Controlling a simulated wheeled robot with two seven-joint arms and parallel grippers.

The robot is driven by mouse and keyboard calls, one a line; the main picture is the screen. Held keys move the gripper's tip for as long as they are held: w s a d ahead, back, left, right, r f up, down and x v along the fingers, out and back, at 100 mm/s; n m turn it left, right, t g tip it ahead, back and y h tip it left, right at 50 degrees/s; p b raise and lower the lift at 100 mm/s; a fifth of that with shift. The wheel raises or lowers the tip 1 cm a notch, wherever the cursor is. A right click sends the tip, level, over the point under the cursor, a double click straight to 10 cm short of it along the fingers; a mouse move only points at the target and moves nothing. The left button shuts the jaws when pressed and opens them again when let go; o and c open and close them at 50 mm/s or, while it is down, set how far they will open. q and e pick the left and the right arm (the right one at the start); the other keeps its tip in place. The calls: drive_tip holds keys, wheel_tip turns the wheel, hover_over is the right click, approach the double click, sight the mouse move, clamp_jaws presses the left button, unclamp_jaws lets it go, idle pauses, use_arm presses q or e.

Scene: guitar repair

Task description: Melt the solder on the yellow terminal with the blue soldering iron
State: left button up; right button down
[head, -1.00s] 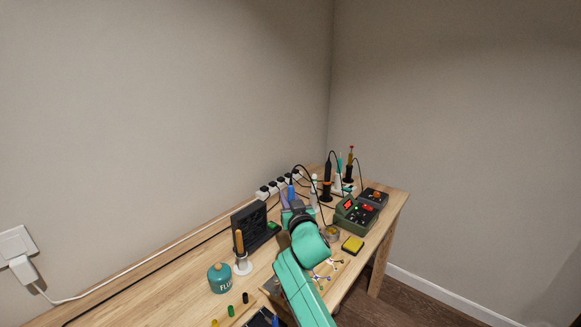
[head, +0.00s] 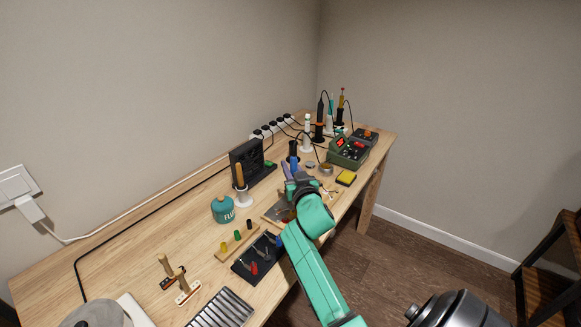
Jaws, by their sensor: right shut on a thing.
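My right gripper (head: 289,177) is shut on the blue soldering iron (head: 293,163). The iron stands roughly upright above the table, with its dark cord end up; its tip is hidden behind the gripper. The workpiece with small coloured terminals (head: 331,197) lies partly behind my right wrist. I cannot make out the yellow terminal or its solder, nor tell whether the iron touches anything. My left gripper is not in view.
A black fan (head: 246,160), a teal flux jar (head: 223,209) and a wooden-handled tool in a white stand (head: 242,190) are left of the gripper. A yellow sponge tray (head: 346,178) and a green station (head: 347,152) are right. Black tray (head: 244,267) is in front.

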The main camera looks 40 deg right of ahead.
drive_tip(key=shift+r, duration=0.1)
drive_tip(key=shift+p, duration=0.35)
idle(0.6)
idle(0.5)
drive_tip(key=shift+f+b, duration=0.45)
drive_tip(key=shift+f, duration=0.25)
drive_tip(key=shift+p, duration=0.95)
idle(3.4)
